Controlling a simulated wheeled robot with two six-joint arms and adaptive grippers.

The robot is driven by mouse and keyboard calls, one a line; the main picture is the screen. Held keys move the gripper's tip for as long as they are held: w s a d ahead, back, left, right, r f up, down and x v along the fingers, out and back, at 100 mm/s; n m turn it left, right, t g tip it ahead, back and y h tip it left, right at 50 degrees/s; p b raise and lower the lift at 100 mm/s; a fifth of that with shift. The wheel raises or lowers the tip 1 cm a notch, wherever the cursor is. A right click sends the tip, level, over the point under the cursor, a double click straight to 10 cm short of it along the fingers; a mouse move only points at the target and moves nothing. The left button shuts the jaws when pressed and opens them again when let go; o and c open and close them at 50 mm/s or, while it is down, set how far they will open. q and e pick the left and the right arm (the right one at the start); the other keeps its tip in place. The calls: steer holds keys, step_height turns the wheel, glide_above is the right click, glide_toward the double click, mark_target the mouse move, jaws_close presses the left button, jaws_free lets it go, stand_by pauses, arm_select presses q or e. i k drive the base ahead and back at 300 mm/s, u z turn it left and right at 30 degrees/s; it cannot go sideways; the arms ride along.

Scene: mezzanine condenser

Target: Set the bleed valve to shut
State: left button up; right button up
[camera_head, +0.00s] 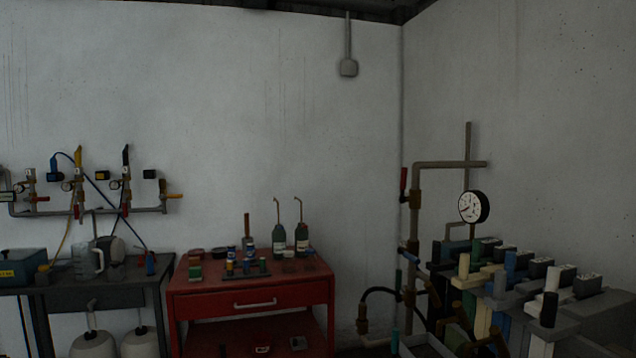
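No label that names the bleed valve can be read, so I cannot tell which valve it is. On the right, a pipe stand (415,215) carries a valve with a red lever (403,185) that points up along the pipe. Neither of my grippers is in view.
A red cart (250,303) with bottles and small items stands at the centre. A dark bench (115,290) with a clear jug (88,262) is at left. A round gauge (474,206) rises behind several coloured blocks and cylinders at right, which crowd that corner.

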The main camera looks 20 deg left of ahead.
mark_target(403, 182)
steer(key=u, duration=0.2)
steer(key=i, duration=0.3)
steer(key=u, duration=0.85)
steer(key=i, duration=0.85)
steer(key=u, duration=0.7)
steer(key=i, duration=1.1)
steer(key=z, duration=0.9)
steer(key=i, duration=0.75)
steer(key=z, duration=0.75)
